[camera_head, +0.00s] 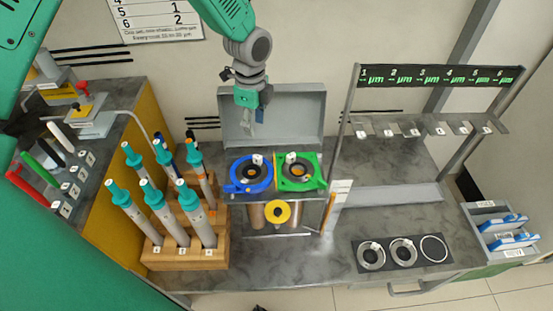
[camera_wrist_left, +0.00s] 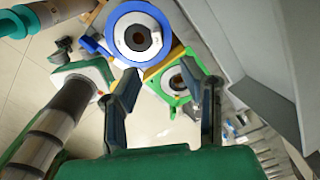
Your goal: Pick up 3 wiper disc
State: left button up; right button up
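I cannot tell for sure which part is the 3 wiper disc. Two ring fixtures lie side by side on a raised shelf: a blue one (camera_head: 236,187) and a green one (camera_head: 311,181), each with a dark-centred disc and a small white tag. A yellow ring (camera_head: 277,212) with a dark centre faces front below them. The left wrist view shows the blue fixture (camera_wrist_left: 112,24) and the green fixture (camera_wrist_left: 157,85). My left gripper (camera_head: 247,120) hangs above and behind the fixtures; in the wrist view its fingers (camera_wrist_left: 171,80) are apart and empty. My right gripper is out of view.
A grey upright panel (camera_head: 290,105) stands behind the shelf. A wooden rack (camera_head: 185,258) holds several teal-capped rods at left. A labelled slotted rack (camera_head: 430,127) stands at right, with a black plate of rings (camera_head: 434,267) in front. A tray (camera_head: 485,222) holds blue-and-white items.

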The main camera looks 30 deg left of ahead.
aim_at(256, 156)
pick_arm(q)
jog(key=f, duration=0.8)
jog(key=shift+a, duration=0.3)
jog(key=shift+s+d+f, duration=0.1)
jog(key=shift+d+f, duration=0.05)
jog(key=shift+f, duration=1.15)
jog(key=shift+s+d+f, duration=0.1)
jog(key=shift+d+f, duration=0.05)
jog(key=shift+f, duration=1.1)
jog(key=shift+a, duration=0.15)
grip_shut()
